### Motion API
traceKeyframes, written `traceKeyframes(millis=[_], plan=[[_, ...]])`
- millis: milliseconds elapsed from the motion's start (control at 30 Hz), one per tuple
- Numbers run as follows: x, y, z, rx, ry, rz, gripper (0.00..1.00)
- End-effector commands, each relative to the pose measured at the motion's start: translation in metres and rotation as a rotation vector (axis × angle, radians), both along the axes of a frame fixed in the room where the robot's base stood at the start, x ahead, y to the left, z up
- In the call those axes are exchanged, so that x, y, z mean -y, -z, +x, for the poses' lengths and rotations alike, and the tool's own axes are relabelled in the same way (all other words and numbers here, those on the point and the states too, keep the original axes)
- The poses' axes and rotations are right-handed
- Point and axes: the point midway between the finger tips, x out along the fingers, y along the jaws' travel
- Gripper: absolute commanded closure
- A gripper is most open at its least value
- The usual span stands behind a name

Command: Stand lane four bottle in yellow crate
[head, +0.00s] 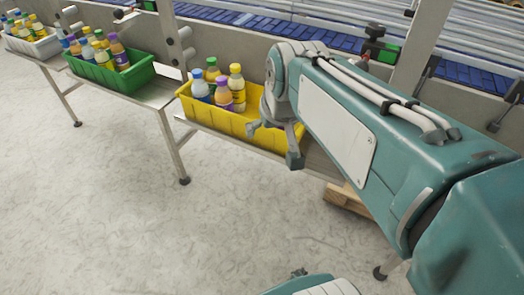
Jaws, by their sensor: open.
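The yellow crate (208,117) sits on a low metal shelf beside the conveyor, near the middle of the view. Several bottles stand upright in its left part, among them a yellow bottle (238,90) and an orange one with a purple cap (223,96). My gripper (275,147) is at the front right of the crate, fingers spread and pointing down, with nothing seen between them. My gripper and arm hide the crate's right part. I cannot tell which bottle is the lane four one.
A green crate (98,76) and a white crate (37,50) with bottles stand farther left on similar shelves. The blue conveyor (245,32) runs behind. A wooden pallet (347,203) lies under the shelf at right. The floor in front is clear.

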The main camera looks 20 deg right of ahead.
Motion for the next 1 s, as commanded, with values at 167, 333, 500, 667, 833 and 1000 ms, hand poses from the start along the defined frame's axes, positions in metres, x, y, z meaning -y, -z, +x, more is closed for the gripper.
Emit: traceKeyframes(millis=[167,333,500,667,833,1000], plan=[[-0.03,0.018,-0.058,0.027,-0.063,-0.011,0.0],[-0.041,0.032,-0.085,0.037,-0.093,-0.016,0.0],[-0.042,0.035,-0.09,0.038,-0.095,-0.017,0.0],[-0.042,0.035,-0.09,0.037,-0.094,-0.016,0.0],[-0.042,0.035,-0.089,0.038,-0.094,-0.017,0.0],[-0.042,0.035,-0.089,0.038,-0.094,-0.017,0.18]])
